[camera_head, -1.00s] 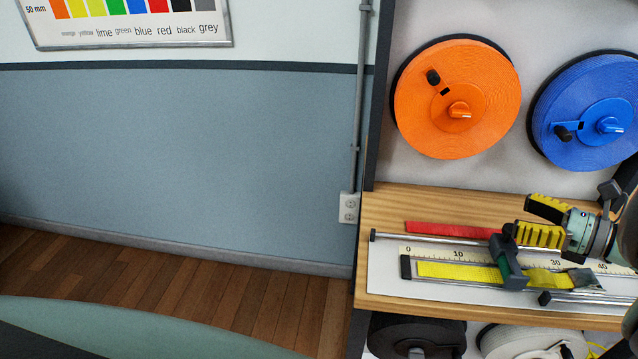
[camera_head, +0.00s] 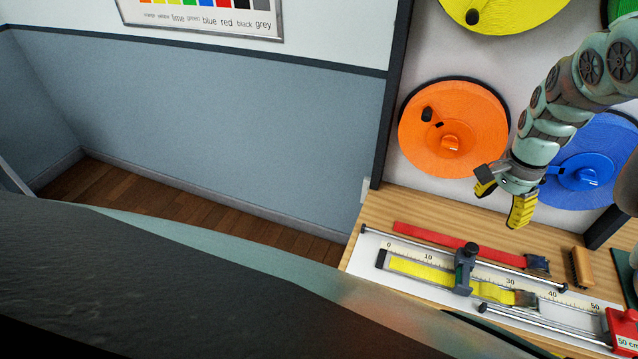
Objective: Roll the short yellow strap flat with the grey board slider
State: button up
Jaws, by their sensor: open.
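The short yellow strap (camera_head: 425,268) lies along the white measuring board (camera_head: 573,314). It looks flat left of the slider, and wavy on the right, near its dark end (camera_head: 526,300). The grey board slider (camera_head: 464,270) stands across the strap, between the 10 and 30 marks, with a dark knob on top. My gripper (camera_head: 500,203) is open and empty, with yellow ribbed fingers pointing down. It is above and to the right of the slider, apart from it.
A red strap (camera_head: 440,238) lies behind the board, and a brown brush-like block (camera_head: 582,267) sits to its right. A red block marked 50 cm (camera_head: 622,329) is at the board's right end. Orange (camera_head: 420,150) and blue (camera_head: 612,155) reels hang on the wall behind.

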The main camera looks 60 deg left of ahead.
aim_at(473, 247)
jog(key=f+b, duration=0.2)
jog(key=f, duration=0.4)
jog(key=f+b, duration=0.3)
jog(key=f, duration=0.4)
jog(key=shift+s+a+f+b, duration=0.2)
jog(key=shift+b, duration=0.1)
jog(key=shift+w+d+f, duration=0.1)
jog(key=shift+d+f, duration=0.05)
jog(key=shift+f, duration=0.45)
grip_shut()
